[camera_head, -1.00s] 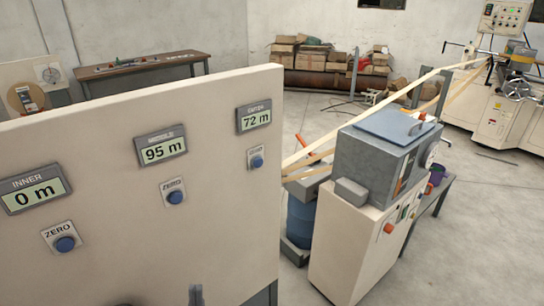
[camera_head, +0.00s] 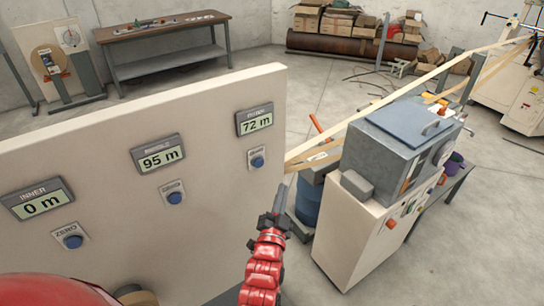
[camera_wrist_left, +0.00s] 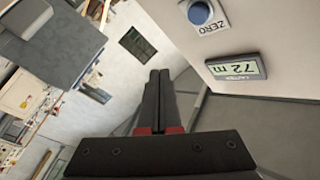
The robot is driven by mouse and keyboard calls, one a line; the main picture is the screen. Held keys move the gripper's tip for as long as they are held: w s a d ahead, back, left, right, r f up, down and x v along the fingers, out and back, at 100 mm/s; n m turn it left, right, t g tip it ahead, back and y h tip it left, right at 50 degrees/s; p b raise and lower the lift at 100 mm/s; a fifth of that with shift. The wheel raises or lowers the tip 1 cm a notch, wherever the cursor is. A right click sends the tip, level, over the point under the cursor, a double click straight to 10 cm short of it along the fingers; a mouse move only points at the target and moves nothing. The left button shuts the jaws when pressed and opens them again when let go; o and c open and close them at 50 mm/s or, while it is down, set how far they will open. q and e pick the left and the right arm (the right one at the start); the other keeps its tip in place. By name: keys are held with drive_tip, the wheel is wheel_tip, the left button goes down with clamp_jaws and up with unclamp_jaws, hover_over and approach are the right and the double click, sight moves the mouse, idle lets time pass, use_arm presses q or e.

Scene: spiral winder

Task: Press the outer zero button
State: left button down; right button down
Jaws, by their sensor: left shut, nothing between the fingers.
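The outer zero button (camera_head: 257,162) is a round blue button on a small plate at the right end of the upright cream panel (camera_head: 215,225). The grey outer display (camera_head: 254,121) above it reads 72 m. In the left wrist view the blue button (camera_wrist_left: 199,13) is at the top right and the display (camera_wrist_left: 236,67) is below it, upside down. My left gripper (camera_head: 281,196) is just right of the panel's edge, lower than the button and apart from it. Its dark fingers (camera_wrist_left: 159,82) are together and empty. My right gripper is not seen.
The middle display (camera_head: 158,156) reads 95 m and the inner display (camera_head: 38,199) reads 0 m. Each has a blue zero button, the middle (camera_head: 175,197) and the inner (camera_head: 72,241). A grey and cream machine (camera_head: 358,235) with a pale strip stands right of the gripper.

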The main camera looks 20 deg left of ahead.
sight(259, 163)
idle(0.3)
use_arm(q)
drive_tip(key=w+a+b, duration=0.3)
drive_tip(key=w+a, duration=0.2)
drive_tip(key=a, duration=0.2)
drive_tip(key=shift+w, duration=0.2)
idle(2.0)
drive_tip(key=shift+w+a+b, duration=0.3)
drive_tip(key=shift+a+b, duration=0.05)
drive_tip(key=shift+b, duration=0.1)
